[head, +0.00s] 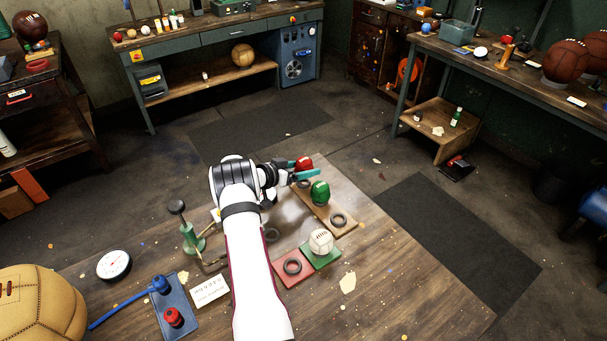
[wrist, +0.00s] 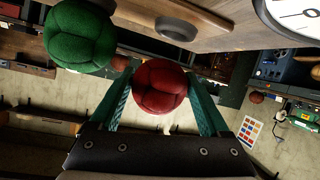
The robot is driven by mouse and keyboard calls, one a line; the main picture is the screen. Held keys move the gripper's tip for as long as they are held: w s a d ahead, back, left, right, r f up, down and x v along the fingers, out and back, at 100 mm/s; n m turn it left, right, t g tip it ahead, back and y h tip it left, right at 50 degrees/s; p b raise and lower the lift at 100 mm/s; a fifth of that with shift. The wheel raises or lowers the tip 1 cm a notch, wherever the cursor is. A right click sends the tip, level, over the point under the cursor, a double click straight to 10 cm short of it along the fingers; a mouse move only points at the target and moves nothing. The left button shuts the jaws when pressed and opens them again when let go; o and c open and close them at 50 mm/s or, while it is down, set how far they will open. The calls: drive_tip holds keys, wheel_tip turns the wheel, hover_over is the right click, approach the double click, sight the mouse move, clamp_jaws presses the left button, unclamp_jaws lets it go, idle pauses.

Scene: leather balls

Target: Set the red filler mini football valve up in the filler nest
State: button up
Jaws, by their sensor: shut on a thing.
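My gripper (head: 300,170) has its teal fingers shut on a red mini football (head: 304,163), beyond the far end of my arm in the head view. In the wrist view the red ball (wrist: 160,87) sits between the two fingertips, its panel seams showing. I cannot make out its valve. A tan board (head: 328,212) beside the gripper carries a green ball (head: 320,192) and dark rings, one of them empty (head: 339,219). Which ring is the filler nest I cannot tell.
A white ball (head: 321,241) sits on a green pad (head: 321,258) beside the red pad. A green hand pump (head: 191,238), a dial gauge (head: 114,264) and a blue tray (head: 178,300) stand left of my arm. The bench's right front is mostly clear.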

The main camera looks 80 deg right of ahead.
drive_tip(key=shift+f, duration=1.15)
drive_tip(key=shift+f, duration=0.1)
drive_tip(key=o, duration=1.3)
drive_tip(key=shift+f, duration=0.1)
drive_tip(key=shift+a, duration=0.15)
drive_tip(key=v, duration=0.7)
drive_tip(key=shift+w+a+f, duration=0.1)
drive_tip(key=shift+w+a, duration=0.05)
drive_tip(key=shift+w, duration=0.05)
